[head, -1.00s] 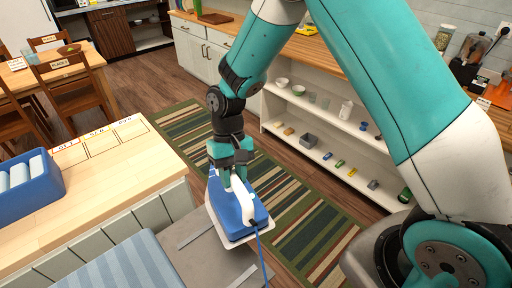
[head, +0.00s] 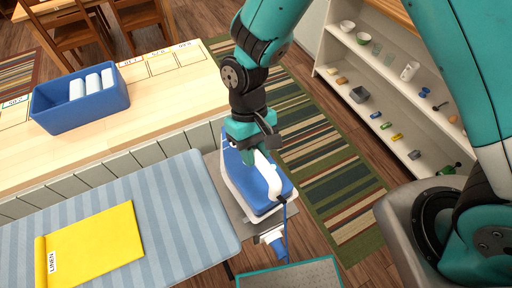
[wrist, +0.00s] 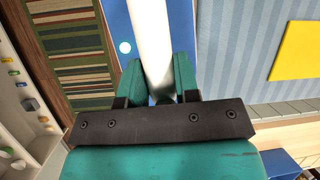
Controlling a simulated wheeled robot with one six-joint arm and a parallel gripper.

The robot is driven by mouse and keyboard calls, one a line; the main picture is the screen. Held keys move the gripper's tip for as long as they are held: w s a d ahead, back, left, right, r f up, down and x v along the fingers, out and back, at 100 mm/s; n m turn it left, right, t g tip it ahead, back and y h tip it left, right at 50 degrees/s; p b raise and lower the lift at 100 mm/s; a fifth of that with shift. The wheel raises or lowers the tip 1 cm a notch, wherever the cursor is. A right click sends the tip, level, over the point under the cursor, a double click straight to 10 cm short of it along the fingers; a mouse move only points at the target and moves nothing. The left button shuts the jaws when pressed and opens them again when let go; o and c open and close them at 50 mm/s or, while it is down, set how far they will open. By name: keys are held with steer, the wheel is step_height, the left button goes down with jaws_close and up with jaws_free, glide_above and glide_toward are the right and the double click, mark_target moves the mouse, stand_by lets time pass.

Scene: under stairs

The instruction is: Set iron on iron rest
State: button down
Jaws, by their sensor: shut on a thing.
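The iron (head: 279,197) has a blue body, a pale base and a white handle. My gripper (head: 256,152) is shut on the handle; the wrist view shows the white handle (wrist: 151,40) between the teal fingers (wrist: 157,80). A cord runs from the iron's near end. The iron is over a grey plate (head: 228,190) at the right end of the striped ironing board (head: 180,190), which looks like the iron rest. The iron hides much of this plate. I cannot tell whether the iron touches it.
A yellow linen folder (head: 95,245) lies on the board. A blue bin (head: 85,112) with white rolls stands on the wooden counter (head: 150,110) behind. A white and blue object (head: 271,238) is just below the iron. Shelves (head: 395,120) with small items stand right.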

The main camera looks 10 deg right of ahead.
mark_target(255, 171)
steer(key=shift+r, duration=0.15)
steer(key=shift+f+b, duration=2.75)
steer(key=shift+f, duration=1.85)
steer(key=c, duration=0.8)
jaws_free()
steer(key=d+b+v, duration=0.1)
steer(key=b+v, duration=0.3)
steer(key=v, duration=1.2)
steer(key=shift+s+d+r+n+t+y+b, duration=0.4)
steer(key=shift+s+d+r+t+y, duration=0.6)
steer(key=shift+s, duration=1.4)
steer(key=shift+s+d+r+n+t+y+b, duration=0.25)
steer(key=shift+s+d+r+t+y+b, duration=0.25)
steer(key=shift+s+d+r, duration=1.15)
steer(key=shift+s+d+r+n+t+y+b, duration=0.35)
steer(key=shift+s+d+r+t+y, duration=0.35)
steer(key=shift+s+d, duration=1.75)
